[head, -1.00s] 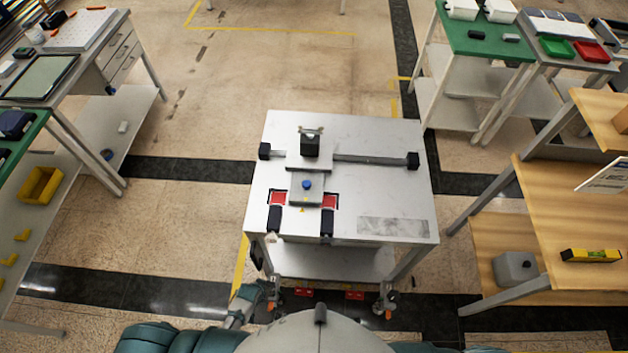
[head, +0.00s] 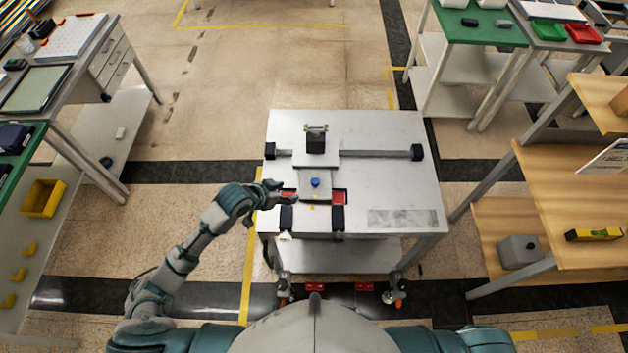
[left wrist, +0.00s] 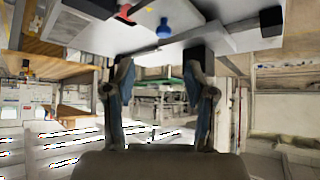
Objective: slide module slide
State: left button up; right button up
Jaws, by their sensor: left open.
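The slide module is a grey plate carriage (head: 311,183) with a blue knob (head: 315,182) on top and a black block (head: 316,143) at its far end. It sits across a dark rail (head: 375,154) on a white table. My left gripper (head: 283,191) is open and empty at the table's left side, just left of the plate and near the left red pad. It appears apart from the knob. In the left wrist view the open fingers (left wrist: 162,72) show with the blue knob (left wrist: 164,28) beyond them. My right gripper is out of view.
Black end stops cap the rail on the left (head: 269,151) and right (head: 417,152). A red pad (head: 339,197) and two black blocks (head: 338,218) lie near the front edge. The table's right side is mostly clear. A wooden shelf (head: 570,200) stands to the right.

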pick_arm(q)
jog(key=w+r, duration=0.1)
jog(key=r, duration=0.1)
jog(key=b, duration=0.1)
send_near(315, 181)
jog(key=x, duration=0.9)
jog(key=shift+f, duration=0.1)
grip_shut()
